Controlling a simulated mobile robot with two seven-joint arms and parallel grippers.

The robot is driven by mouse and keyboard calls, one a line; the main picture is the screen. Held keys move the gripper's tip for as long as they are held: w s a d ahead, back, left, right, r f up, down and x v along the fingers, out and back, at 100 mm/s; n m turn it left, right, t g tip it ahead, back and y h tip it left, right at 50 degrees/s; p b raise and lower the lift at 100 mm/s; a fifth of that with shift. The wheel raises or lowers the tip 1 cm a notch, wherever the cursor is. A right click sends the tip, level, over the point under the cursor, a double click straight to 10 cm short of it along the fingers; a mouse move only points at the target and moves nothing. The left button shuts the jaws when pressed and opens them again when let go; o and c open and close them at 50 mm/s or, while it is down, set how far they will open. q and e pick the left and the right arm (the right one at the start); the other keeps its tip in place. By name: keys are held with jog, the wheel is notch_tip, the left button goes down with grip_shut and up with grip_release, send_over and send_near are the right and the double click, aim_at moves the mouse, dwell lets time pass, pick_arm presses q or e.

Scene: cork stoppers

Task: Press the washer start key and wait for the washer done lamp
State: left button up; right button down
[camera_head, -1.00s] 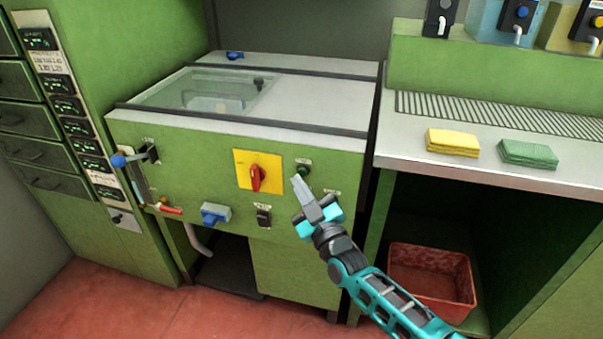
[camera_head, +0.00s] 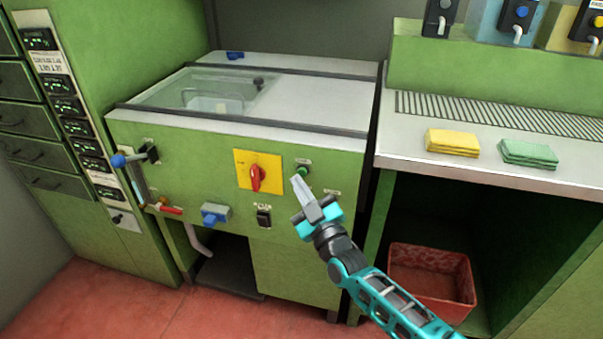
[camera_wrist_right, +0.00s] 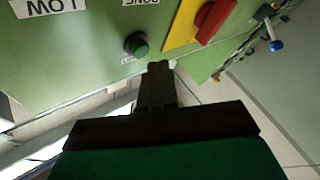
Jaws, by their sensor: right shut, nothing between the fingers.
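The washer (camera_head: 235,200) is a green cabinet with a glass-and-steel top. On its front, a round green key in a black collar (camera_head: 303,170) sits right of the yellow plate with the red knob (camera_head: 256,178). The green key also shows in the right wrist view (camera_wrist_right: 137,45), where the picture is upside down and a DONE label sits just beyond it. The done lamp itself is not visible. My right gripper (camera_head: 298,184) is shut and empty, its tips close beside the green key; I cannot tell if they touch. My left gripper is not in view.
A black switch (camera_head: 264,215) and a blue handle (camera_head: 215,213) are lower on the panel. A blue-ended lever (camera_head: 119,160) sticks out at left. Yellow (camera_head: 452,141) and green (camera_head: 528,153) cloths lie on the steel counter, with a red bin (camera_head: 432,275) below.

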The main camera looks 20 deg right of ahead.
jog(key=shift+w+d, duration=0.25)
jog(key=shift+w, duration=0.1)
jog(key=shift+w+d+b, duration=0.3)
jog(key=shift+w+b, duration=0.05)
jog(key=shift+w, duration=0.05)
dwell(0.7)
dwell(0.3)
jog(key=shift+s+a+p, duration=0.55)
jog(key=shift+s+p, duration=0.1)
jog(key=shift+s, duration=0.1)
